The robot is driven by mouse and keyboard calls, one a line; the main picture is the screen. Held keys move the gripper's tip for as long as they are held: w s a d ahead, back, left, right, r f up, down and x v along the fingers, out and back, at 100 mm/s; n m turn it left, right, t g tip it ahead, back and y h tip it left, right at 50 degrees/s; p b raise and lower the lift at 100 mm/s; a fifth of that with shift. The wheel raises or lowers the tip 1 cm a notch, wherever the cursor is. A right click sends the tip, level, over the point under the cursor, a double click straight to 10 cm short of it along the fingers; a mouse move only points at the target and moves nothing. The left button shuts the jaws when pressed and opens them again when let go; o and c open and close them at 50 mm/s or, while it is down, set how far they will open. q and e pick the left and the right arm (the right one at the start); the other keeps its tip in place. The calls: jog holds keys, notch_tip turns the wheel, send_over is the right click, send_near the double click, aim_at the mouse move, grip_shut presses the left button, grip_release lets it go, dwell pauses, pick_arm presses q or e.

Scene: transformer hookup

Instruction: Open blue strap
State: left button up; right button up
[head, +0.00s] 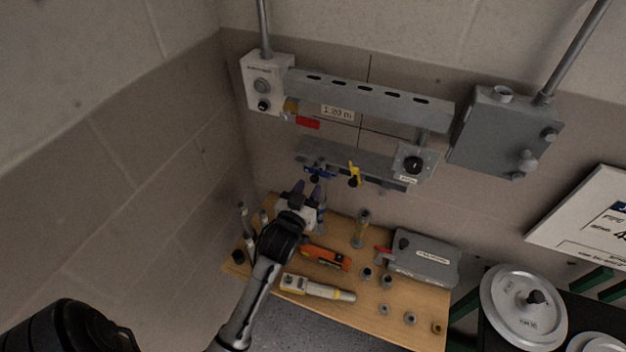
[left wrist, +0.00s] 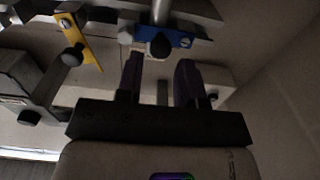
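The blue strap (head: 325,174) is fixed across the lower grey rail on the wall, with a dark knob below it. In the left wrist view the blue strap (left wrist: 181,40) spans a grey rod, and its black knob (left wrist: 159,45) faces me. My left gripper (head: 308,191) is just below the strap in the head view. In the left wrist view my left gripper (left wrist: 160,72) is open, its two dark fingers apart, with the knob above the gap between their tips. Nothing shows between the fingers. My right gripper is not in view.
A yellow strap (head: 355,173) hangs right of the blue one. Below, a wooden table (head: 407,299) holds an orange tool (head: 325,257), a yellow-and-white tool (head: 318,289), a grey box (head: 424,259) and several small fittings. A grey bracket (head: 368,97) juts out above.

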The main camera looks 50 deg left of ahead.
aim_at(314, 181)
pick_arm(q)
jog(key=shift+x, duration=1.75)
jog(key=shift+c, duration=0.3)
grip_shut()
